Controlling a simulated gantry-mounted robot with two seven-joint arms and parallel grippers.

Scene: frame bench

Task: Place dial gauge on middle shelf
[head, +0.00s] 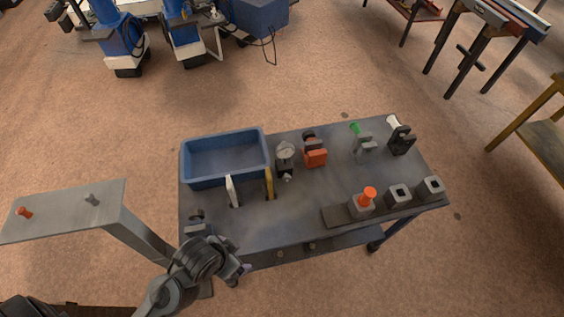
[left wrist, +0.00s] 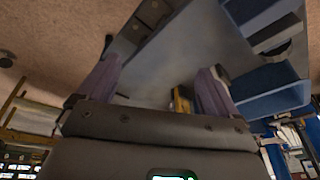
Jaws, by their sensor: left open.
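The dial gauge (head: 285,151) has a round pale face on a dark block. It stands on the grey bench top (head: 285,225), just right of the blue bin, and no gripper touches it. My left gripper (head: 243,270) is at the bench's front left edge, well short of the gauge. In the left wrist view its two purple fingers (left wrist: 158,88) are wide apart with nothing held. A lower shelf (head: 340,239) shows under the bench's front edge, mostly hidden by the top. I cannot tell which surface is the middle shelf. My right gripper is not in view.
A blue bin (head: 225,178) stands at the back left. A white-handled tool (head: 232,190) and a yellow one (head: 270,184) stand before it. An orange clamp (head: 315,151) is close right of the gauge. A raised grey plate (head: 60,212) is at left. The bench's front middle is clear.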

